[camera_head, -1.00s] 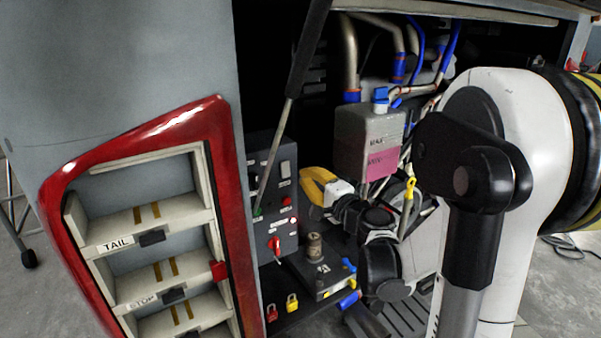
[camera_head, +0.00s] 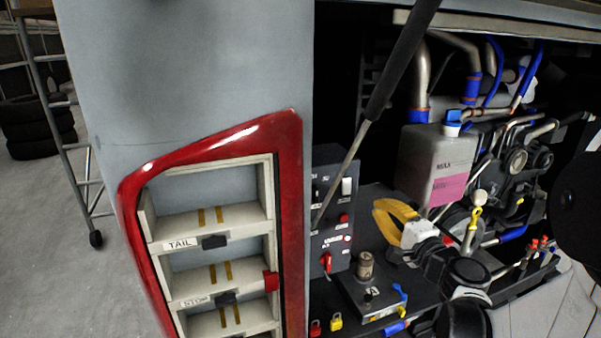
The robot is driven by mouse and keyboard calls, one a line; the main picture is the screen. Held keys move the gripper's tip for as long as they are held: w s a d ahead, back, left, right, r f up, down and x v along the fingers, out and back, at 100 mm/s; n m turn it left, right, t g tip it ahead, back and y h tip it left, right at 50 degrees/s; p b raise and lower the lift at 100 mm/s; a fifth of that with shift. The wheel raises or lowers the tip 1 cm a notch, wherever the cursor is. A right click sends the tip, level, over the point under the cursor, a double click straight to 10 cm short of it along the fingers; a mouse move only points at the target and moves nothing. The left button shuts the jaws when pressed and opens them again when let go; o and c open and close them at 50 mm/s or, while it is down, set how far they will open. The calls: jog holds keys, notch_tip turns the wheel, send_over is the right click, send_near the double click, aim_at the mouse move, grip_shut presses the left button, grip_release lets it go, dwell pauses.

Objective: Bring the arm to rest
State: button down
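My gripper (camera_head: 388,218) has yellow fingers and a white and black body. Part of another dark link of mine shows at the right edge.
A black control panel (camera_head: 332,215) with red switches stands left of the gripper. A coolant tank (camera_head: 436,160) is behind it. A strut (camera_head: 372,115) crosses above. A red-framed lamp housing (camera_head: 290,190) is on the left. Padlocks (camera_head: 336,321) lie below.

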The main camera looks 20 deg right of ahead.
jog(key=s+a+f+n+g+y+b, duration=0.2)
jog(key=s+a+f+n+g+b, duration=0.25)
jog(key=a, duration=0.45)
jog(key=s+a+f+n+g+y+b, duration=0.1)
jog(key=s+a+f+n+g+b, duration=0.15)
jog(key=a+f+n, duration=0.5)
jog(key=s+a+f+n+g+h+b, duration=0.2)
jog(key=s+f, duration=0.5)
jog(key=s, duration=0.4)
jog(key=n+g+h+b, duration=0.1)
jog(key=n+g+b, duration=0.1)
jog(key=n, duration=0.1)
jog(key=shift+n+h, duration=0.3)
